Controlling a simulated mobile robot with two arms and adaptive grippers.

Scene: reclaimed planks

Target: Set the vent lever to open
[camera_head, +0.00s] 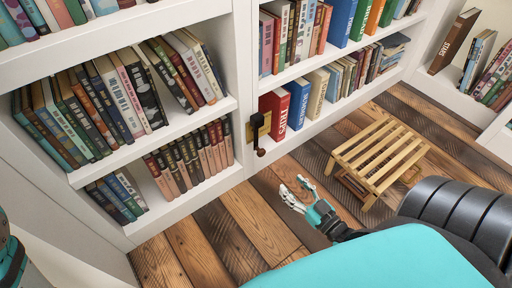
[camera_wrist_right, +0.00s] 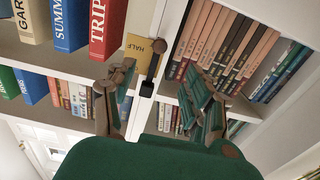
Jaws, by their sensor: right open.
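The vent lever (camera_head: 261,151) is a dark bar with a round knob on a brass plate (camera_head: 265,121), fixed to the white upright between two bookcase sections. In the head view its knob end hangs low. In the right wrist view the lever (camera_wrist_right: 152,68) shows beside a yellow plate (camera_wrist_right: 138,44) marked HALF. My right gripper (camera_head: 295,189) is open and empty, below and right of the lever in the head view, apart from it. In the wrist view the lever appears between the spread fingers (camera_wrist_right: 158,85). My left gripper is out of view.
White shelves (camera_head: 190,122) full of books flank the lever; a red book (camera_head: 273,110) stands close on its right. A slatted wooden stool (camera_head: 380,152) stands on the plank floor right of my right gripper. Bare floor (camera_head: 220,232) lies in front of the left bookcase.

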